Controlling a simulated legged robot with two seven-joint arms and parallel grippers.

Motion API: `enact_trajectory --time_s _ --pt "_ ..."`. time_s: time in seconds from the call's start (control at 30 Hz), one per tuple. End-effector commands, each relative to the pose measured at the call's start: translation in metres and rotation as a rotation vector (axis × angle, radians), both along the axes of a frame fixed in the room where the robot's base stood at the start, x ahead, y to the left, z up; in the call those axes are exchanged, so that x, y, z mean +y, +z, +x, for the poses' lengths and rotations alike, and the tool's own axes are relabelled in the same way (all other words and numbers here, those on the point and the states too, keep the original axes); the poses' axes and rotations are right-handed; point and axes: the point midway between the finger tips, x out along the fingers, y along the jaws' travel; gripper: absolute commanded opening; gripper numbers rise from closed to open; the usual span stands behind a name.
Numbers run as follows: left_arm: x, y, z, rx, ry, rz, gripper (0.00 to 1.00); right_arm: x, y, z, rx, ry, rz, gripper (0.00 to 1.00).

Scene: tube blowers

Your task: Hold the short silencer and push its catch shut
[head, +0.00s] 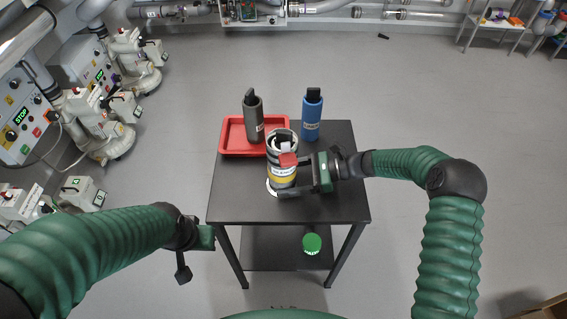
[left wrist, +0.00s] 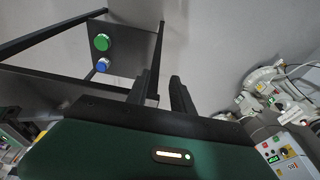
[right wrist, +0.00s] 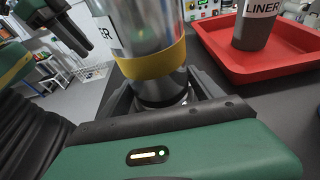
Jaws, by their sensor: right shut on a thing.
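The short silencer (head: 283,178) is a metallic cylinder with a yellow band, upright near the middle of the black table. Its red catch (head: 288,159) is at the upper rim, facing my side; whether it is fully shut I cannot tell. My right gripper (head: 293,186) is shut on the silencer from the right, low on its body. In the right wrist view the silencer (right wrist: 150,35) stands between the fingers, its yellow band just above them. My left gripper (head: 186,262) is empty, left of the table's front corner, below its top; its fingers (left wrist: 163,85) are apart.
A red tray (head: 232,145) at the table's back left holds a dark grey bottle (head: 253,120) labelled LINER. A blue bottle (head: 312,117) stands at the back right. A green round object (head: 311,243) is on the lower shelf. The table's front left (head: 232,205) is clear.

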Motion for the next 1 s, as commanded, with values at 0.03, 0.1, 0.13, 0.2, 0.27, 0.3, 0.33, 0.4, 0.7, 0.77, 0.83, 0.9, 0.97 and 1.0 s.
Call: enact_trajectory --time_s 0.03,0.1,0.13,0.2,0.27,0.3,0.33,0.4,0.7,0.77,0.83,0.9,0.97,1.0 --pt "0.003 0.001 0.003 -0.017 -0.012 0.009 0.20 0.000 0.000 0.000 0.000 0.001 0.000 0.52" --pt "0.011 0.004 0.019 -0.075 -0.066 0.043 0.11 0.000 0.000 0.000 0.000 0.001 0.000 0.52" --pt "0.016 0.007 0.029 -0.115 -0.105 0.067 0.07 0.000 0.000 0.000 0.000 0.001 0.000 0.52" --pt "0.028 0.018 0.061 -0.239 -0.231 0.139 0.00 0.000 0.000 0.000 0.000 0.001 0.001 0.52" --pt "0.035 0.033 0.092 -0.369 -0.378 0.215 0.00 0.000 0.000 0.000 0.000 0.001 0.001 0.52" --pt "0.036 0.046 0.112 -0.464 -0.487 0.267 0.00 0.000 0.000 0.000 0.000 0.001 0.001 0.52" --pt "0.034 0.057 0.125 -0.534 -0.573 0.304 0.00 0.001 0.000 0.000 0.000 0.001 0.001 0.52" --pt "0.022 0.081 0.149 -0.698 -0.777 0.381 0.00 0.001 0.000 0.000 0.000 0.001 0.001 0.52" --pt "-0.073 0.166 0.121 -1.384 -1.550 0.468 0.00 0.000 0.000 0.000 0.000 0.001 0.000 0.52" --pt "-0.084 0.176 0.100 -1.494 -1.638 0.442 0.00 0.000 0.000 0.000 0.000 0.001 0.000 0.52" --pt "-0.093 0.185 0.080 -1.593 -1.710 0.409 0.00 0.000 0.000 0.000 0.000 0.001 0.000 0.52" --pt "-0.097 0.191 0.066 -1.658 -1.750 0.382 0.00 0.000 0.000 0.000 0.000 0.001 0.000 0.52" --pt "-0.099 0.193 0.059 -1.688 -1.767 0.367 0.00 0.000 0.000 0.000 0.000 0.001 0.000 0.52" --pt "-0.099 0.194 0.057 -1.697 -1.771 0.364 0.00 0.001 0.000 0.000 0.000 0.001 0.000 0.52"
